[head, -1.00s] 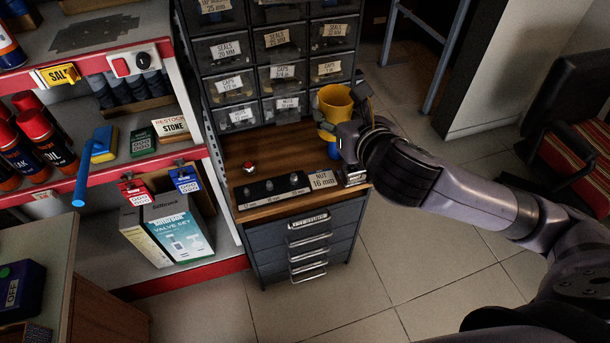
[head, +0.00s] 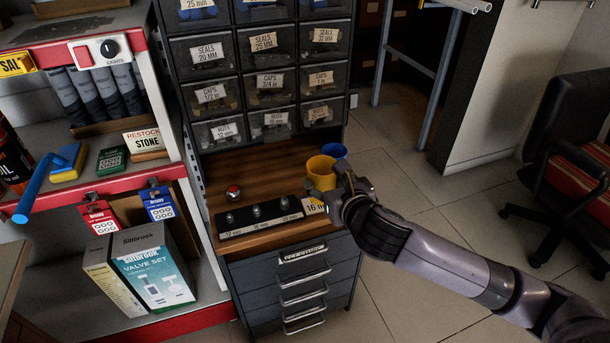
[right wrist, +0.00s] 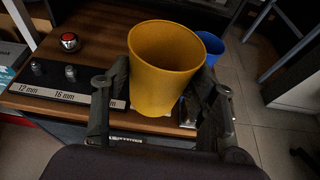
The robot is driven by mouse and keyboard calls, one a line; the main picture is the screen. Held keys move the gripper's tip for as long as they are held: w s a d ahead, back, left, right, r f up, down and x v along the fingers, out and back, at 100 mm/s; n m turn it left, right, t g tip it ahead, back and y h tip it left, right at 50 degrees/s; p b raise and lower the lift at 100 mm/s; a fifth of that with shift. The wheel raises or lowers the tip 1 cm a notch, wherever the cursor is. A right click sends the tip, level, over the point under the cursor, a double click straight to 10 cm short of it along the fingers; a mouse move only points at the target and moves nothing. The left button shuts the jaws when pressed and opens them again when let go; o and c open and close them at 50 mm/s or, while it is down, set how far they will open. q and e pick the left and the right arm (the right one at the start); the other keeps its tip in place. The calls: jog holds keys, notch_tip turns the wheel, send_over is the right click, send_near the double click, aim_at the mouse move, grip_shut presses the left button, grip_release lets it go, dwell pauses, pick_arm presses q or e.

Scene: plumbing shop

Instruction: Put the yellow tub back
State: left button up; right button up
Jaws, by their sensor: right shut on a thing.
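The yellow tub (head: 321,173) is upright at the right end of the wooden counter (head: 265,172). My right gripper (head: 345,183) is shut on it. In the right wrist view the yellow tub (right wrist: 166,65) stands between the two fingers (right wrist: 160,108), its open mouth toward the camera. I cannot tell whether its base touches the counter. A blue tub (head: 334,151) stands just behind it, and it also shows in the right wrist view (right wrist: 212,45). My left gripper is in neither view.
A black strip with small fittings (head: 258,217) lies along the counter's front edge. A red button (head: 233,191) sits on the counter's left. A cabinet of labelled drawers (head: 268,80) rises behind. A shelf with boxes (head: 150,270) stands left. Floor at right is open before a chair (head: 575,160).

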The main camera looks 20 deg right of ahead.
jog(key=w+b, duration=0.2)
jog(key=w, duration=1.1)
jog(key=f, duration=0.2)
jog(key=f+b, duration=0.1)
jog(key=f, duration=0.1)
jog(key=f+b, duration=0.1)
jog(key=f, duration=0.2)
jog(key=shift+s+a, duration=0.2)
jog(key=shift+s, duration=0.05)
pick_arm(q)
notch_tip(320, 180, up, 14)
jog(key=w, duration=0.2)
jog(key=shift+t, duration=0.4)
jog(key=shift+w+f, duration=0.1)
pick_arm(e)
jog(key=shift+f, duration=0.1)
jog(key=o, duration=0.8)
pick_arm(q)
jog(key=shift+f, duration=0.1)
pick_arm(e)
jog(key=shift+o, duration=0.2)
